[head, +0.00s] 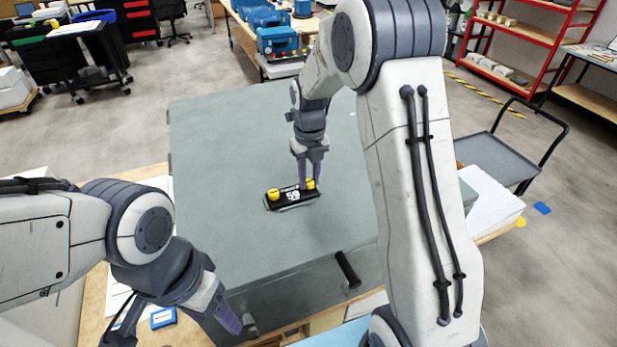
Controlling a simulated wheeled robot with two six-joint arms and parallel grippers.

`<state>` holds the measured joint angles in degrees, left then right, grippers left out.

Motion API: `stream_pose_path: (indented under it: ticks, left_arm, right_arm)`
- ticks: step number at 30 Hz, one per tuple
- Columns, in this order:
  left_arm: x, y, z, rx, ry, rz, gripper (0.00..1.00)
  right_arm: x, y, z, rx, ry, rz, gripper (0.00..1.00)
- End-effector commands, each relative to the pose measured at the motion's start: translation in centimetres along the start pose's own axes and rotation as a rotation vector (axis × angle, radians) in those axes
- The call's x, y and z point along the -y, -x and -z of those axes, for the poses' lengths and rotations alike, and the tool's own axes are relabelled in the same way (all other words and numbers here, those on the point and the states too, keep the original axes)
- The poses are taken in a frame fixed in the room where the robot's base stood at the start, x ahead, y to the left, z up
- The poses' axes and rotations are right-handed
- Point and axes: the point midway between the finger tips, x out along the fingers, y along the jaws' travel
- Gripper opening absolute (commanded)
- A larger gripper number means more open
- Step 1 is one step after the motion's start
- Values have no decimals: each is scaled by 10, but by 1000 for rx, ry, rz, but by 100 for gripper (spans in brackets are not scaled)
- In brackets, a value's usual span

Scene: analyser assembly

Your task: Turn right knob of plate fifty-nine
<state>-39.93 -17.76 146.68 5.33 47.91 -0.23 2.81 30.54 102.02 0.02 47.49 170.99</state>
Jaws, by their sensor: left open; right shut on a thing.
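The black plate marked 59 (292,197) lies on the grey-green top of a large box (225,150). It carries two yellow knobs, a left knob (273,194) and a right knob (310,184). My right gripper (309,182) points down over the plate and is shut on the right knob; its fingers hide part of that knob. My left gripper (185,335) is open and empty at the lower left, near the front edge of the box, away from the plate. Its fingertips are partly cut off by the frame.
A black handle (347,270) is on the front of the box. A blue object (163,317) lies on the wooden table at the lower left. A grey cart (495,158) stands at the right. The box top around the plate is clear.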

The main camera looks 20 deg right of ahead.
Motion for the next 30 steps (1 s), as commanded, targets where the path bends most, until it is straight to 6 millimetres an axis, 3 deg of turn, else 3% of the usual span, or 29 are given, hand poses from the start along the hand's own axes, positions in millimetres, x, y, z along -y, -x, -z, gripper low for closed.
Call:
stream_pose_path:
  ticks: [1, 3, 12, 16, 30]
  left_arm:
    - [0, 0, 0, 0, 0, 0, 62]
    - [0, 0, 0, 0, 0, 0, 62]
    - [0, 0, 0, 0, 0, 0, 62]
    - [0, -4, 0, 0, 0, 0, 62]
    - [2, -25, -1, 0, 4, 0, 62]
  right_arm:
    - [1, 3, -2, 9, 0, 3, 38]
    - [1, 2, -2, 8, 1, 2, 62]
    - [0, 1, -1, 3, 1, 1, 62]
    - [0, 10, -2, 7, 1, 2, 62]
    - [1, 92, -2, 8, 1, 2, 62]
